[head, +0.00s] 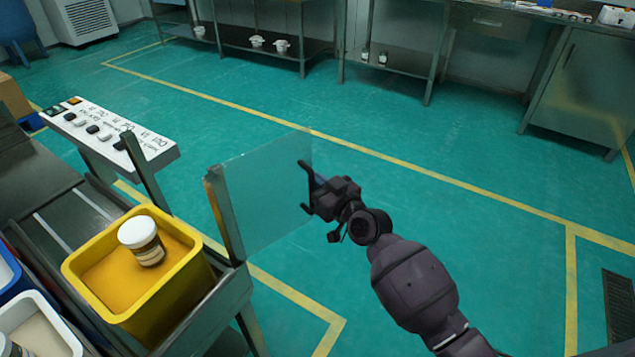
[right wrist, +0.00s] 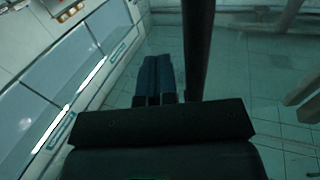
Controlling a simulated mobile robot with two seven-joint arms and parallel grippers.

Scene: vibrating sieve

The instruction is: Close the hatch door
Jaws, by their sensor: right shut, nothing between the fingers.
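The hatch door (head: 262,190) is a clear panel on a metal post at the machine's right end. It stands swung open, sticking out to the right over the floor. My right gripper (head: 317,190) is at the door's free edge, next to a dark bar-like part there. In the right wrist view my right gripper's fingers (right wrist: 158,62) are together and empty. A dark upright bar (right wrist: 198,45) stands just right of them; I cannot tell whether they touch. My left gripper is not in view.
A yellow bin (head: 190,290) with a white-lidded jar (head: 142,240) stands on the machine left of the door. A white button panel (head: 115,135) is behind it. Metal tables (head: 270,35) line the back. The green floor around the door is clear.

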